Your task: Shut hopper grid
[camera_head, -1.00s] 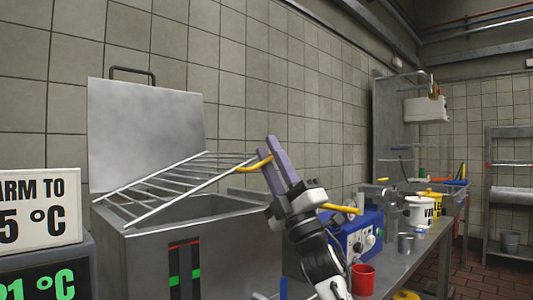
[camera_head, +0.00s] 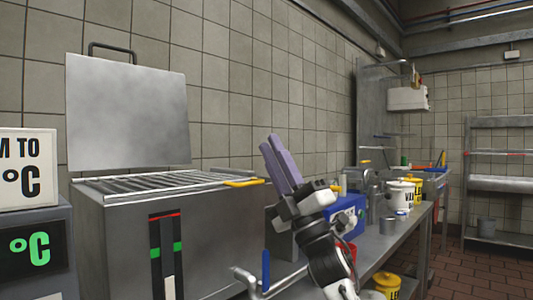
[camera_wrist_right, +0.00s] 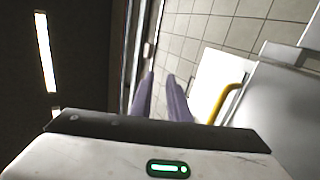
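The hopper grid (camera_head: 150,184) is a metal rack with a yellow handle (camera_head: 243,183). It lies flat across the top of the steel hopper (camera_head: 215,230). The hopper's solid lid (camera_head: 130,112) stands upright behind it. My right gripper (camera_head: 277,148) is to the right of the yellow handle and above it, apart from it. Its two purple fingers are spread with a gap and nothing between them. In the right wrist view the fingers (camera_wrist_right: 161,95) are also apart and empty, with the yellow handle (camera_wrist_right: 226,100) to their right. My left gripper is not in view.
A temperature sign (camera_head: 28,170) and a display (camera_head: 38,250) stand at the left. A blue box (camera_head: 345,215), white tub (camera_head: 400,193) and metal cup (camera_head: 387,226) are on the bench to the right. A bent pipe with a blue lever (camera_head: 266,270) is at the hopper's front right.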

